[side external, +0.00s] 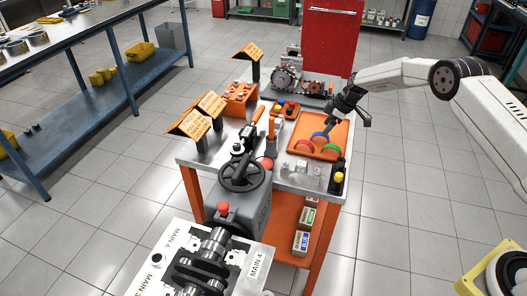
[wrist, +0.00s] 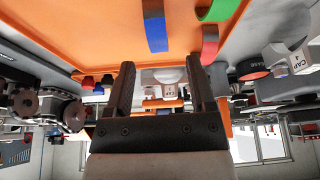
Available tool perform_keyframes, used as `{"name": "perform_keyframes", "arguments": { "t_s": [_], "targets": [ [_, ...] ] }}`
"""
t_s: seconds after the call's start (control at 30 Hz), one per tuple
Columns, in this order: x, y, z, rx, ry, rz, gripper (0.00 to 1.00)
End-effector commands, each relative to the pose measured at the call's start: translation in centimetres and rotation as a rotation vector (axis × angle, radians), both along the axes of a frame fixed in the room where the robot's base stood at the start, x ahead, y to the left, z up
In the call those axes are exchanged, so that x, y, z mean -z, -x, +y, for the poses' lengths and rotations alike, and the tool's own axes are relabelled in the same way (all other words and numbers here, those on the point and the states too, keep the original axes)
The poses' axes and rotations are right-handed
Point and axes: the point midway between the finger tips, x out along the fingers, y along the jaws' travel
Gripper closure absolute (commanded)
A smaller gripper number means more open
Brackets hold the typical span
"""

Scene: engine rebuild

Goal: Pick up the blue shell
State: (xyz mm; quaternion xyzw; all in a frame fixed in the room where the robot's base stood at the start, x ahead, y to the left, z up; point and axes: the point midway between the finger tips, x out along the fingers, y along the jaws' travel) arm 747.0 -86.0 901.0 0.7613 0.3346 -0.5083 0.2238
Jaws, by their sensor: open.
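The blue shell (side external: 319,135) is a thin curved strip in the orange tray (side external: 284,153), beside a red shell (side external: 303,146) and a green shell (side external: 331,148). In the wrist view the blue shell (wrist: 155,28) shows beyond the fingertips, roughly in line with the gap of my open, empty gripper (wrist: 160,70). The green shell (wrist: 217,10) and red shell (wrist: 209,44) are to its right there. I cannot tell whether a finger touches anything.
A small orange tray (side external: 275,112) with red and blue knobs sits left of the shells. Geared parts (side external: 286,82) stand behind. A handwheel machine (side external: 241,172) and a yellow-topped item (side external: 339,178) stand near the front.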

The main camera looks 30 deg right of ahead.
Motion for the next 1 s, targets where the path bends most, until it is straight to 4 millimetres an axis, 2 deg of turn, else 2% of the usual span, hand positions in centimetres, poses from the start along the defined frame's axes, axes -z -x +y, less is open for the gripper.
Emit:
{"name": "perform_keyframes", "arguments": {
  "t_s": [0.5, 1.0],
  "targets": [
    [4.0, -1.1, 1.1, -0.002, 0.0, 0.002, 0.29],
    [4.6, -1.3, 1.3, 0.0, -0.001, 0.001, 0.29]
  ]
}}
